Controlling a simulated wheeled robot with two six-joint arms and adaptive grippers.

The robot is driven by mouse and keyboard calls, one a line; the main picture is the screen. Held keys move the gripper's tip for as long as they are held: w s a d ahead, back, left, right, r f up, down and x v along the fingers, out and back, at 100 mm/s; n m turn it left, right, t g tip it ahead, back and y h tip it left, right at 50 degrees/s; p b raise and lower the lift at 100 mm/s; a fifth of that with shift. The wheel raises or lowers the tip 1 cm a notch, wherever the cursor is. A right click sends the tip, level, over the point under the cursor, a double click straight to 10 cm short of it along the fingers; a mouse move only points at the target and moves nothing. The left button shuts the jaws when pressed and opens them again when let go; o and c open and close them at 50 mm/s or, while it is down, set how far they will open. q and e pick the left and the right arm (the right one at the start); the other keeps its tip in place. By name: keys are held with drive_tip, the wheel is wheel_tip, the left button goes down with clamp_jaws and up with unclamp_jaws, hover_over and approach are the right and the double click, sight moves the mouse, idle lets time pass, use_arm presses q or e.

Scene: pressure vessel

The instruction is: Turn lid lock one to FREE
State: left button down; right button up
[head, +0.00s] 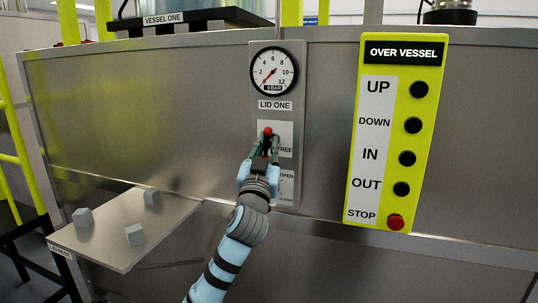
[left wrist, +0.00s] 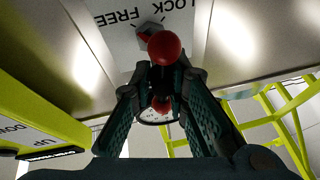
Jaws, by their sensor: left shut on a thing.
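The lid lock one lever ends in a red ball knob (head: 267,131), below the LID ONE label (head: 275,105) on the grey panel. The knob also shows in the left wrist view (left wrist: 165,47), close to the dark lock base (left wrist: 147,33). A white plate (left wrist: 125,40) there reads LOCK and FREE upside down. In the head view FREE shows right of the lever, and LOCK is hidden. My left gripper (head: 265,148) is shut on the lever just beneath the knob. I cannot tell exactly which word the lever points to. My right gripper is out of view.
A gauge (head: 273,71) sits above the lock, its needle near zero. An OPEN/CLOSED plate (head: 286,185) is below, partly behind my arm. A yellow button panel (head: 391,215) hangs at right. A shelf (head: 110,250) with small grey blocks juts out at lower left.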

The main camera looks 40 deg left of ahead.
use_arm(q)
drive_tip(key=shift+f+n+g+b, duration=0.25)
drive_tip(key=shift+n+g+b, duration=0.15)
drive_tip(key=shift+n, duration=0.5)
drive_tip(key=shift+y, duration=0.4)
drive_tip(key=c, duration=1.8)
unclamp_jaws()
drive_tip(key=shift+c, duration=0.2)
drive_tip(key=shift+o, duration=0.9)
drive_tip(key=shift+a, duration=0.1)
drive_tip(key=shift+s+a, duration=0.1)
